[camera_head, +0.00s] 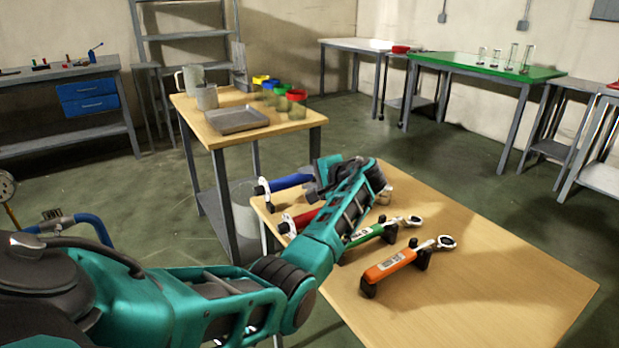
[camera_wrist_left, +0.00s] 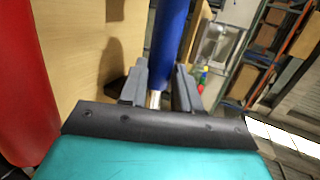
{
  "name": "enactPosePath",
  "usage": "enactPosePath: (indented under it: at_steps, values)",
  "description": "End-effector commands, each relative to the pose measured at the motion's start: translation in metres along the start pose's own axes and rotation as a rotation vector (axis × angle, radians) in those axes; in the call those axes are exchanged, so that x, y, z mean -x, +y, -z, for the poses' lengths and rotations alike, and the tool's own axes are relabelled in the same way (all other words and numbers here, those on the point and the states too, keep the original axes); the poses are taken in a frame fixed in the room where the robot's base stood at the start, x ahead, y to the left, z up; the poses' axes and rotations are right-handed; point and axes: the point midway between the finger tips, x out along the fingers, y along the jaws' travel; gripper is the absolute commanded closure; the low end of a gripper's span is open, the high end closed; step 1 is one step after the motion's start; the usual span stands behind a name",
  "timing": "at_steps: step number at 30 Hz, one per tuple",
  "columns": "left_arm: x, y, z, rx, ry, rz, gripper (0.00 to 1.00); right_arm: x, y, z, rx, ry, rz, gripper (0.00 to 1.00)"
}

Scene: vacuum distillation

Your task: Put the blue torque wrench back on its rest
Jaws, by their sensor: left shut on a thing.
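The blue torque wrench (camera_head: 288,182) is at the far left corner of the near wooden table (camera_head: 480,290), its handle pointing left. My left gripper (camera_head: 318,178) is over that corner, shut on the blue wrench. In the left wrist view the blue handle (camera_wrist_left: 172,40) runs between the two grey fingers (camera_wrist_left: 160,88), with a shiny metal shaft at their base. A dark block (camera_wrist_left: 118,88) shows on the wood beside the fingers, perhaps part of a rest. Whether the wrench touches its rest is hidden by my arm. My right gripper is out of view.
The red wrench (camera_head: 300,220), green wrench (camera_head: 368,234) and orange wrench (camera_head: 392,264) lie nearer on black rests. The table's front right is clear. Another wooden table (camera_head: 290,128) behind holds a grey tray (camera_head: 236,120), jugs and coloured containers.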

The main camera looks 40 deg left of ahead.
Motion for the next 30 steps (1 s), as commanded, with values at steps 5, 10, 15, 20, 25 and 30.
enactPosePath:
  at_steps: [5,10,15,20,25,30]
  values:
    - [0.001,-0.004,0.001,0.006,0.002,0.008,1.0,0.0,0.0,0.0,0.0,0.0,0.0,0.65]
    - [-0.001,-0.001,0.001,0.006,0.002,0.008,1.0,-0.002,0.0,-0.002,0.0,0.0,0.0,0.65]
    - [-0.003,0.004,0.001,0.005,0.002,0.008,1.0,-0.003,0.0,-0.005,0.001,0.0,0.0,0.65]
    - [-0.004,0.007,0.001,0.006,0.002,0.008,1.0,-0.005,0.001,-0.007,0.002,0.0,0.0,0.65]
    - [-0.006,0.012,0.002,0.006,0.002,0.008,1.0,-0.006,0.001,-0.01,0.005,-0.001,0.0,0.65]
    - [-0.006,0.012,0.001,0.005,0.002,0.006,0.53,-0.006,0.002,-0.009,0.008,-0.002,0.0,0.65]
